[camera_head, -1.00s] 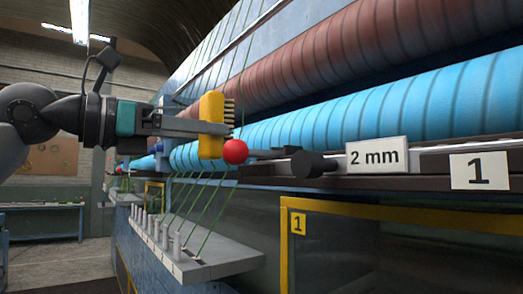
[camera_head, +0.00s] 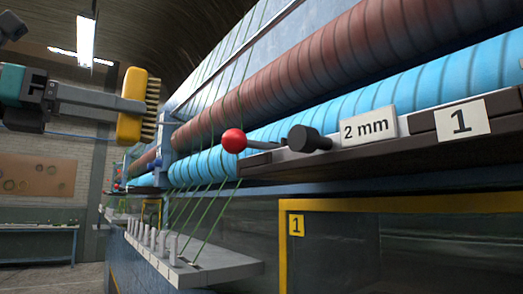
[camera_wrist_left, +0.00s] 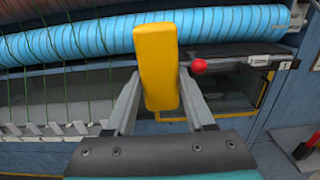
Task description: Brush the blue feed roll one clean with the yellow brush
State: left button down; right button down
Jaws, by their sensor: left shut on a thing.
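The blue feed roll (camera_head: 340,115) runs from the right edge toward the far left, below a reddish-brown roll. My left gripper (camera_head: 128,104) is shut on the yellow brush (camera_head: 131,103), whose dark bristles face right toward the machine. The brush is held upright and appears apart from the blue roll in the head view. In the left wrist view, the brush (camera_wrist_left: 157,66) stands between the fingers of my gripper (camera_wrist_left: 159,98) and covers part of the blue roll (camera_wrist_left: 85,38). Its bristles are hidden there. My right gripper is in neither view.
Green strands run down to a ledge with several pegs (camera_head: 215,262). A yellow frame (camera_head: 400,203) lies below. Open floor shows at lower left.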

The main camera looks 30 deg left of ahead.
pick_arm(q)
jog(key=v, duration=0.6)
jog(key=shift+s+b, duration=0.2)
jog(key=shift+b, duration=0.25)
jog(key=shift+w+a, duration=0.1)
